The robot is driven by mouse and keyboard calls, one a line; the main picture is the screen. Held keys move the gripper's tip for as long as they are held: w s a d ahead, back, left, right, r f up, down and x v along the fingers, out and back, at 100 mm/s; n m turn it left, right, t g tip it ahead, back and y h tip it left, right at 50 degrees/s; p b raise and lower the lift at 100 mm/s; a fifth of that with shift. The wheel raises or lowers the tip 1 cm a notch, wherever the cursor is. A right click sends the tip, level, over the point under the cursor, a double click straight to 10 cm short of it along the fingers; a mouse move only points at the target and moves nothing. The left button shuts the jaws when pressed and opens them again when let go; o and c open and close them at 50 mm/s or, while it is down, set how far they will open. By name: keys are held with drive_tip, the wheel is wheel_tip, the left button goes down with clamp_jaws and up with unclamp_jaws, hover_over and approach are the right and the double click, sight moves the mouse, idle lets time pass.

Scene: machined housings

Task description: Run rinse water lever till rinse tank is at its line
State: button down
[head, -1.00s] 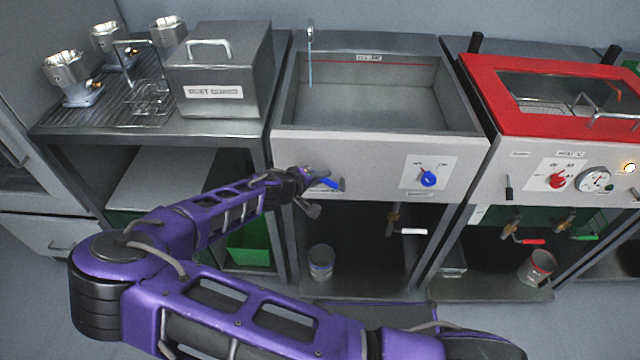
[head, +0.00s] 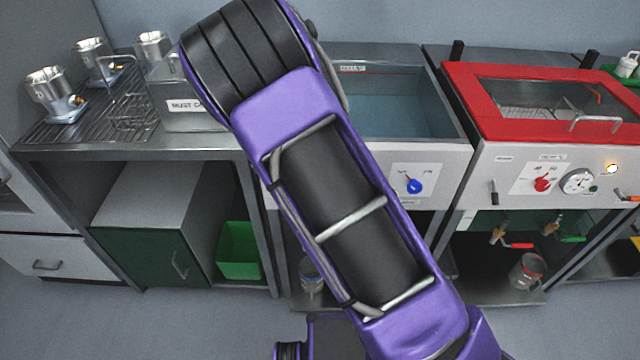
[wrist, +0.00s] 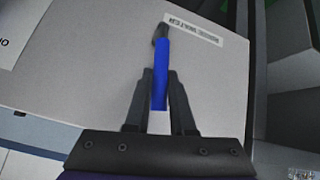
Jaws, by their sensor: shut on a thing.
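The blue rinse water lever (wrist: 162,85) runs down the panel in the wrist view, beside a label reading rinse water (wrist: 192,29). My gripper (wrist: 161,76) is shut on the lever, one finger on each side. In the head view my arm hides the lever and gripper. The rinse tank (head: 455,110) is partly covered by my arm; bluish water (head: 400,105) shows in its right part. A tank label (head: 352,69) shows on its back wall. I cannot tell the water level against the line, and the tap is hidden.
A blue knob (head: 414,187) is on the tank's front panel. The red-lidded unit (head: 460,95) stands at right. A steel box (head: 185,110) and drying rack (head: 100,110) are at left. A green bin (head: 240,250) sits below.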

drive_tip(key=shift+d+y, duration=0.3)
drive_tip(key=shift+d+b, duration=0.1)
drive_tip(key=shift+b, duration=0.2)
drive_tip(key=c, duration=0.8)
unclamp_jaws()
drive_tip(key=shift+o, duration=0.2)
drive_tip(key=shift+r, duration=0.1)
